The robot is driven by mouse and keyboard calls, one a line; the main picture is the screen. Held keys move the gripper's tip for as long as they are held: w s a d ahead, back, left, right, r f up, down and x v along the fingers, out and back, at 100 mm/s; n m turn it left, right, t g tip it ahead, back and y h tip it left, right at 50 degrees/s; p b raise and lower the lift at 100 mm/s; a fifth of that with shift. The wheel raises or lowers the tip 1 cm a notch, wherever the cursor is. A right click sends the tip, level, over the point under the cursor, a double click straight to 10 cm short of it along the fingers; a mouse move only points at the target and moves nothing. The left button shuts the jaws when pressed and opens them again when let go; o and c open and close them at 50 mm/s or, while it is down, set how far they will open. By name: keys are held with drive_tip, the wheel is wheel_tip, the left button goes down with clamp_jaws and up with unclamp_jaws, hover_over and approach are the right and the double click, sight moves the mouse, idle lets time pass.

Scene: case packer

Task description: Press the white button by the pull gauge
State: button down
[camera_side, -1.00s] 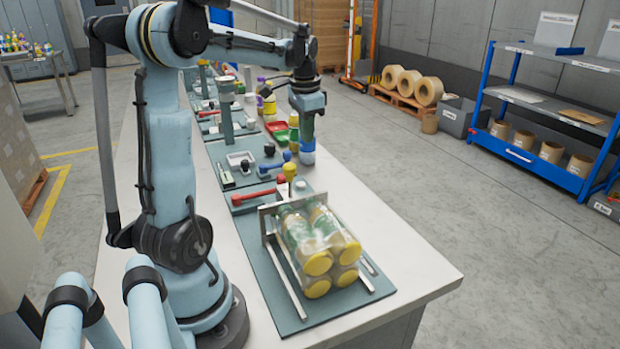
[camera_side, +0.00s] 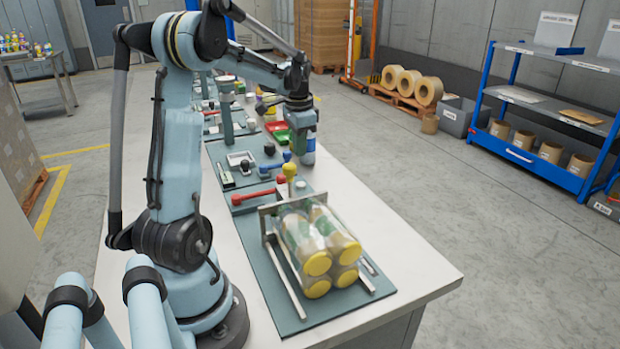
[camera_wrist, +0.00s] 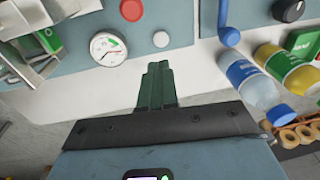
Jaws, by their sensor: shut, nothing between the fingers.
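In the wrist view the white button (camera_wrist: 161,39) sits on a blue-grey panel, right of the round pull gauge (camera_wrist: 107,47) with its white dial. My gripper (camera_wrist: 158,66) is shut and empty. Its green fingers point toward the button, with their tips just below it in the picture and no visible contact. In the side view my gripper (camera_side: 299,145) hangs over the far part of the bench. I cannot make out the white button or the gauge in that view.
A red knob (camera_wrist: 131,9) stands beyond the gauge and button. A blue lever (camera_wrist: 229,37), a blue-labelled bottle (camera_wrist: 247,78) and a yellow bottle (camera_wrist: 285,68) are to the right. Metal brackets (camera_wrist: 38,40) stand at left. A bottle pack (camera_side: 317,247) lies at the near bench end.

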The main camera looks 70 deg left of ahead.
sight(301, 184)
drive_tip(key=f, duration=0.6)
drive_tip(key=a+f, duration=0.1)
drive_tip(key=f, duration=0.2)
drive_tip(key=shift+w+f, duration=0.2)
drive_tip(key=shift+f, duration=0.1)
drive_tip(key=shift+f, duration=0.9)
drive_tip(key=shift+w+r, duration=0.1)
wheel_tip(301, 184, up, 15)
drive_tip(key=d, duration=0.1)
drive_tip(key=shift+s+d+f, duration=0.2)
drive_tip(key=shift+s, duration=0.2)
